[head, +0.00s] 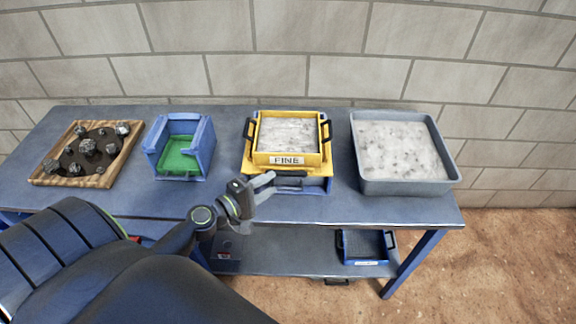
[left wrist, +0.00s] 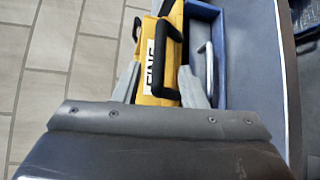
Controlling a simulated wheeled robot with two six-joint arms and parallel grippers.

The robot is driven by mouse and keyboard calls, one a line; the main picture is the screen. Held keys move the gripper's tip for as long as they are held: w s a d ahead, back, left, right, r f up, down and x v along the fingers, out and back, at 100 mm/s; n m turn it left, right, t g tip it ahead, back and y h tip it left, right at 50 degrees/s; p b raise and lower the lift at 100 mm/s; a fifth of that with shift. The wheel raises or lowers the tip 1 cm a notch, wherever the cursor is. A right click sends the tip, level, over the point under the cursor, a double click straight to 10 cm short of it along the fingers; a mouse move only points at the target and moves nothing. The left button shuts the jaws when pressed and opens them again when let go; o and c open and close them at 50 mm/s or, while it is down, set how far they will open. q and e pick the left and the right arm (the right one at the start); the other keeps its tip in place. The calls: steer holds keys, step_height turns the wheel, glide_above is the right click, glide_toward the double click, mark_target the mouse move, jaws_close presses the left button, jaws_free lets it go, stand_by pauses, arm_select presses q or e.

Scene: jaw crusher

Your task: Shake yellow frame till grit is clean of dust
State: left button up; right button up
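The yellow frame (head: 258,140), labelled FINE, sits on a blue stand on the bench and holds pale grey, speckled grit (head: 287,134). It has black handles at its left and right sides. My left gripper (head: 272,182) is in front of the frame, low at its front side. In the left wrist view the yellow frame (left wrist: 172,20) and its black handle (left wrist: 165,65) show between the spread fingers of my left gripper (left wrist: 160,88). The fingers look open; I cannot tell whether they touch the handle. My right gripper is not in view.
On the bench (head: 230,120) stand a wooden tray (head: 48,172) of dark rocks, a blue box with green floor (head: 178,158) and a grey tray (head: 412,188) of pale powder. A blue-framed dark sieve (head: 362,246) is on the lower shelf. A block wall stands behind.

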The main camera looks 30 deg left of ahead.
mark_target(288, 173)
arm_select(q)
steer(key=p+x, duration=0.1)
steer(key=x, duration=0.7)
steer(key=shift+p, duration=0.3)
jaws_close()
